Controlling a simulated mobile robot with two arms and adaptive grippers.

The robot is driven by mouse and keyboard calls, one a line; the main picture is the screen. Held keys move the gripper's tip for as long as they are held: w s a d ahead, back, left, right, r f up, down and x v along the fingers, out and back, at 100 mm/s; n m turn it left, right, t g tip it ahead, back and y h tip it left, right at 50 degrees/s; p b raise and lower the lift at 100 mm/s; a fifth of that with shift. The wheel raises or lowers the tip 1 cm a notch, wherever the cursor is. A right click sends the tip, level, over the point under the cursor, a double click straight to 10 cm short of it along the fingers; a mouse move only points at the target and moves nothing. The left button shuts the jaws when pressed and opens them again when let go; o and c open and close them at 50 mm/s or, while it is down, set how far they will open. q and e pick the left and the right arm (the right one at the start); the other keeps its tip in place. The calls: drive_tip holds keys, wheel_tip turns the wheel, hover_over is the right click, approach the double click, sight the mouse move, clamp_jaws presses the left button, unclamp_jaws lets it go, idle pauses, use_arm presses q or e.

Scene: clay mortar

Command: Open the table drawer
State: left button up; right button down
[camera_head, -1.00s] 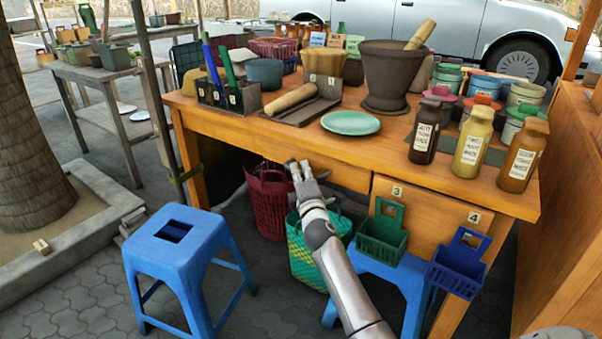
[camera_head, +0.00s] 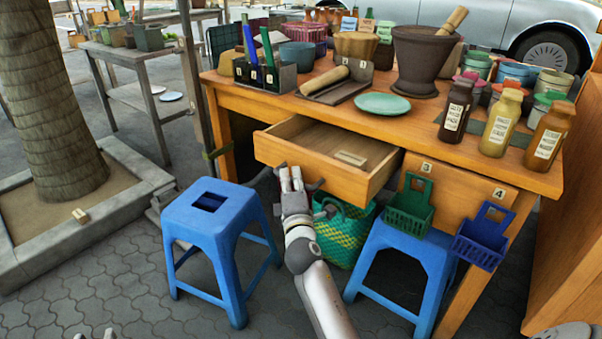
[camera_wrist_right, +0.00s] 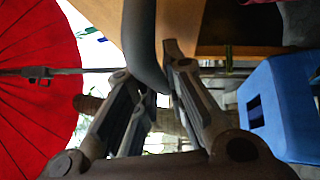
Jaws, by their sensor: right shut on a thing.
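The wooden table (camera_head: 235,95) has its drawer (camera_head: 310,168) pulled out toward me, with the inside showing. A small pale block (camera_head: 350,158) lies in the drawer. My right gripper (camera_head: 290,177) is at the drawer front and shut on its dark handle (camera_head: 318,186). In the right wrist view the curved grey handle (camera_wrist_right: 145,45) passes between the fingers (camera_wrist_right: 150,95). What seem to be the tips of my left gripper (camera_head: 94,335) just show at the bottom left edge, away from the table; the rest is out of frame.
A blue stool (camera_head: 215,215) stands left of my right arm, and another (camera_head: 410,245) under the table. A green woven basket (camera_head: 345,235) sits below the drawer. Green (camera_head: 410,208) and blue (camera_head: 482,237) baskets hang at the table front. Bottles and a mortar (camera_head: 420,60) stand on top.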

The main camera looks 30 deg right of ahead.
drive_tip(key=shift+s+a+f, duration=0.1)
drive_tip(key=shift+s+a, duration=0.1)
drive_tip(key=shift+a, duration=0.2)
drive_tip(key=c, duration=1.5)
unclamp_jaws()
drive_tip(key=v, duration=0.7)
drive_tip(key=shift+s+a, duration=0.1)
drive_tip(key=shift+s, duration=0.15)
